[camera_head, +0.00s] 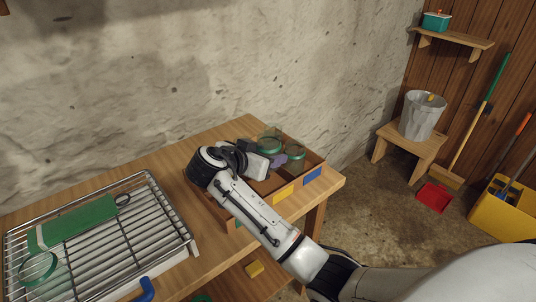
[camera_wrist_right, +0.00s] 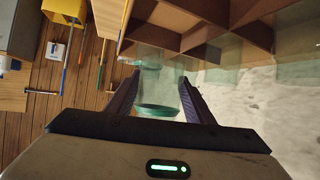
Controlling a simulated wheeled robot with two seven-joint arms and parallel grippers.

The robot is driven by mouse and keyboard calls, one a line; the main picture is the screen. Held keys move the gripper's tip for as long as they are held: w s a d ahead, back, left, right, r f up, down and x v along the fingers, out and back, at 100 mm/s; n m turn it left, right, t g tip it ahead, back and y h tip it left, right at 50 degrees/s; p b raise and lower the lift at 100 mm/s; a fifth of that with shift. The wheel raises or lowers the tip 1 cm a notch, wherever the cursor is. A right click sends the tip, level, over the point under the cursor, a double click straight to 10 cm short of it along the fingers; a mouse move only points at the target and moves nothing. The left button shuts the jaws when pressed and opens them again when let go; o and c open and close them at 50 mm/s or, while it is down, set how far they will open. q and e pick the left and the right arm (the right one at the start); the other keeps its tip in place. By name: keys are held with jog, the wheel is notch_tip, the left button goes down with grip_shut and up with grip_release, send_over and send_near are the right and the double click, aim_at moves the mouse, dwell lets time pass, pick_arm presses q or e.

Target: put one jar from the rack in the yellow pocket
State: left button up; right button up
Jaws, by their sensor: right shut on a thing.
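My right gripper (camera_head: 277,160) reaches over a wooden crate with pockets and is shut on a clear glass jar with a green end. In the right wrist view the held jar (camera_wrist_right: 158,111) is between the two dark fingers (camera_wrist_right: 160,100). In the head view a green-ringed jar (camera_head: 269,139) shows behind the fingers and another jar (camera_head: 294,152) beside it; I cannot tell for certain which is held. The crate front bears a yellow label (camera_head: 284,193) and a blue label (camera_head: 312,175). A wire rack (camera_head: 165,222) carries a green-ringed jar (camera_head: 38,268). My left gripper is out of view.
A flat green piece (camera_head: 78,221) lies on the rack. My right arm covers part of the crate. A rough wall stands behind the table (camera_head: 150,158). A stool (camera_head: 412,145) with a metal bucket (camera_head: 421,114) stands apart at the right.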

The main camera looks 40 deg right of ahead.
jog(key=shift+f+b, duration=0.6)
jog(key=shift+f, duration=0.2)
notch_tip(320, 180, down, 3)
jog(key=shift+f+b, duration=0.15)
jog(key=shift+b, duration=1.1)
jog(key=shift+f+b, duration=0.45)
jog(key=shift+f, duration=0.2)
jog(key=shift+f+b, duration=0.3)
jog(key=shift+f, duration=0.1)
